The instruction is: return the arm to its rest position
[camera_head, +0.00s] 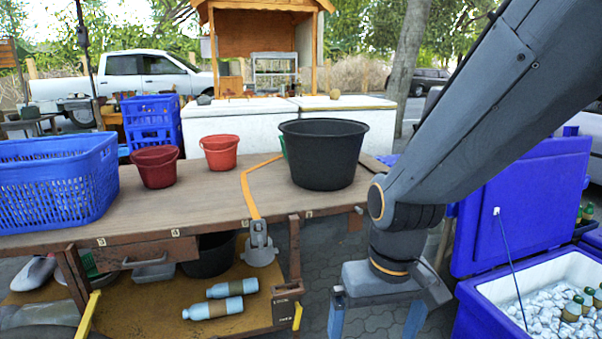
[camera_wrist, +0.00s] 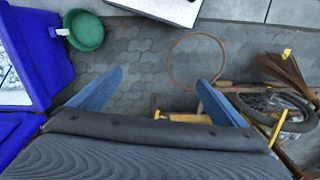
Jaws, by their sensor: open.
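My gripper (camera_head: 376,322) hangs in the gap between the wooden table (camera_head: 215,208) and the blue ice cooler (camera_head: 478,315), with its fingers pointing down. Its two blue fingers are wide apart and empty. In the wrist view my gripper (camera_wrist: 159,78) is open over grey paving, with nothing between the fingers. My arm comes in from the upper right of the head view and bends down at the wrist. The lower ends of the fingers are cut off by the head view's bottom edge.
The table bears a blue basket (camera_head: 60,188), two red pots (camera_head: 156,167) and a black tub (camera_head: 322,155). Bottles (camera_head: 213,309) lie on its lower shelf. The wrist view shows a green bowl (camera_wrist: 84,31), a hoop (camera_wrist: 171,62) and a wheel (camera_wrist: 283,112) near open paving.

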